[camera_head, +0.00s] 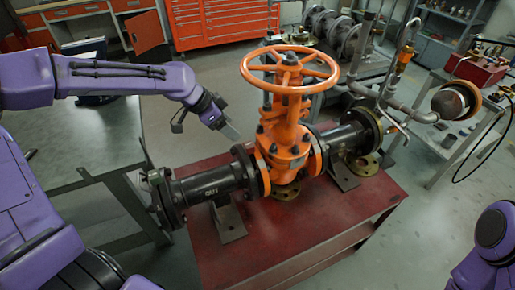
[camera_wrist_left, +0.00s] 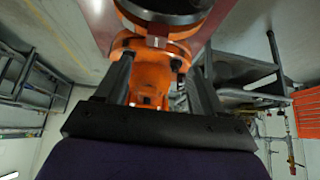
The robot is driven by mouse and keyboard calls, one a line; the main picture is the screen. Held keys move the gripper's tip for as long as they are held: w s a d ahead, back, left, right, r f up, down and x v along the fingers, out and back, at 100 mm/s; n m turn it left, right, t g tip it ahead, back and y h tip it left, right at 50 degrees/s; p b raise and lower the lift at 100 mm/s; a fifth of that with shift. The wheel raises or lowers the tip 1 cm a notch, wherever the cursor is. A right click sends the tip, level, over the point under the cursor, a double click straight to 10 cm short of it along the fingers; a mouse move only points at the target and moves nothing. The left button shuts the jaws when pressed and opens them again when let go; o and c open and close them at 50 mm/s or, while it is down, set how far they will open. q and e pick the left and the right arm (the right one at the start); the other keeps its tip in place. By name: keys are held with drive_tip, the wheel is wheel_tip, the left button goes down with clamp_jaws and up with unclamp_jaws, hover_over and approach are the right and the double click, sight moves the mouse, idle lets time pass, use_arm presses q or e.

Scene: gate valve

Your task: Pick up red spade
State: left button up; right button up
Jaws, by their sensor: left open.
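I cannot make out a red spade in either view. My left gripper (camera_head: 229,131) is in the air left of the orange gate valve (camera_head: 285,150), apart from it and above the black pipe marked OUT (camera_head: 207,185). In the left wrist view, the two dark fingers of my left gripper (camera_wrist_left: 162,75) are spread with nothing between them that I can see held. The orange valve (camera_wrist_left: 150,75) shows beyond them, partly covered by the fingers. My right gripper is out of view.
The valve and its pipes stand on a red table (camera_head: 290,235). A grey metal bench (camera_head: 75,190) is at left. An orange tool cabinet (camera_head: 220,22) stands at the back.

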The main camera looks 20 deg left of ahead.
sight(248, 144)
use_arm(q)
drive_tip(key=x, duration=0.3)
drive_tip(key=p+x, duration=0.1)
drive_tip(key=x, duration=0.6)
drive_tip(key=shift+s+d+f, duration=0.2)
drive_tip(key=shift+s+d, duration=0.05)
clamp_jaws()
